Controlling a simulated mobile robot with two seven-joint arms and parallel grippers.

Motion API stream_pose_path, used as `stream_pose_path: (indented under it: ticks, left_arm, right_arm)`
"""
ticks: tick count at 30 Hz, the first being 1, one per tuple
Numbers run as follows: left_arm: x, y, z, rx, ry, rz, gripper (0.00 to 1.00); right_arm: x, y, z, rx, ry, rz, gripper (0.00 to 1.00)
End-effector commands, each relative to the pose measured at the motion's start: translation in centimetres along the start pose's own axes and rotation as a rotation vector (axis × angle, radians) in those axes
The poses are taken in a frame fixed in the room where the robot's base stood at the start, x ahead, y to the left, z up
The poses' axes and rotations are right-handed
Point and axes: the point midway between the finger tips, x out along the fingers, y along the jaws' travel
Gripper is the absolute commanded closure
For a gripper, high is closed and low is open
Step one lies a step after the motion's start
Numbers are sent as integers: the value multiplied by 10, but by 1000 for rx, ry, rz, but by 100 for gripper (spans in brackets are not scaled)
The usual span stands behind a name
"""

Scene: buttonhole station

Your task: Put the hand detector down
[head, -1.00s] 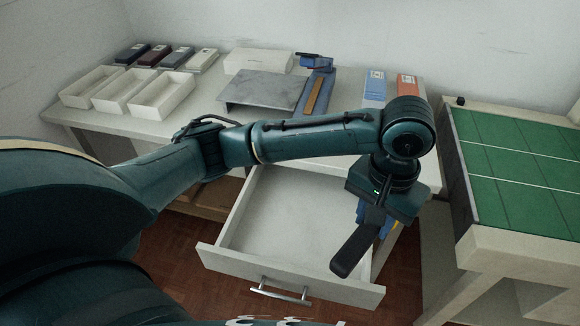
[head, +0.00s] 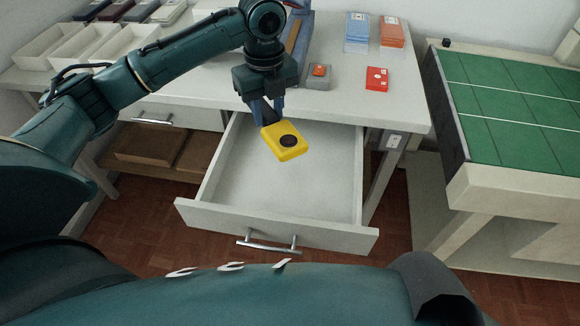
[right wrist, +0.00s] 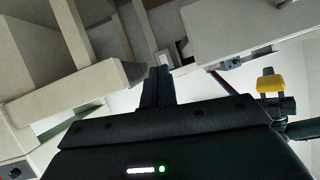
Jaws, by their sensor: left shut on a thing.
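The hand detector (head: 284,143) is a yellow block with a round black disc on its upper face. My left gripper (head: 268,112) is shut on it and holds it tilted over the open drawer (head: 300,190). The gripper hides part of its far side. In the right wrist view the yellow detector (right wrist: 270,82) shows small at the right, with my left gripper (right wrist: 275,103) behind it. My right gripper (right wrist: 157,88) shows only in that view; its dark fingers are together with nothing seen between them.
The white table (head: 340,105) carries a grey box with an orange button (head: 319,77), a red card (head: 377,78), and blue (head: 357,29) and orange (head: 391,32) packs. White trays (head: 85,43) stand at the left. A green-topped bench (head: 520,95) is at the right. The drawer looks empty.

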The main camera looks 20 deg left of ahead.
Motion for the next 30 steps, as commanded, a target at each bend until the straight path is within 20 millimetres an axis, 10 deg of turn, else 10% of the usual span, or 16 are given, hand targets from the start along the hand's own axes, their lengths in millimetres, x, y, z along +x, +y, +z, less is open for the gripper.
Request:
stream_pose_path:
  ticks: [16,30]
  left_arm:
    - [14,26,57,688,-18,-16,98]
    - [122,26,55,695,-18,-15,98]
  right_arm:
    - [6,2,7,24,30,-7,100]
    - [0,8,7,11,76,13,100]
